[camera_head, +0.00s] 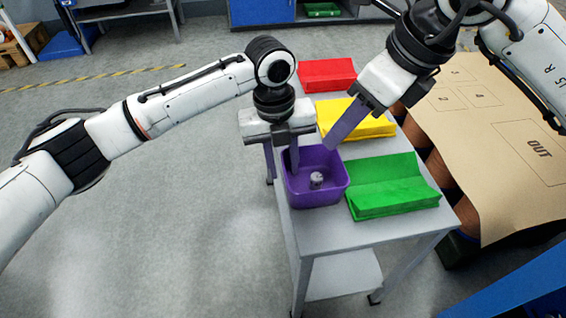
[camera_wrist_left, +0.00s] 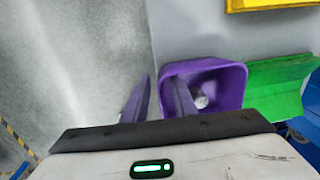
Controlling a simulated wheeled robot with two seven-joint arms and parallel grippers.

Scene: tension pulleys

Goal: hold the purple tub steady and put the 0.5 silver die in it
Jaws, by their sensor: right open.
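The purple tub (camera_head: 333,193) stands upright near the left edge of the grey table. A small silver die (camera_head: 316,180) lies inside on its floor; it also shows in the left wrist view (camera_wrist_left: 201,102). Its markings are too small to read. My left gripper (camera_head: 281,170) points down at the tub's left wall, one finger inside the tub and one outside. In the left wrist view its fingers (camera_wrist_left: 160,97) are apart, with a gap beside the wall. My right gripper (camera_head: 336,140) is open and empty, above the tub's back right rim.
A green bin (camera_head: 392,187) stands right of the tub, close to it. A yellow bin (camera_head: 365,124) and a red bin (camera_head: 326,75) stand farther back on the table (camera_head: 345,235). A tan board marked OUT (camera_head: 510,150) lies to the right. The table front is clear.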

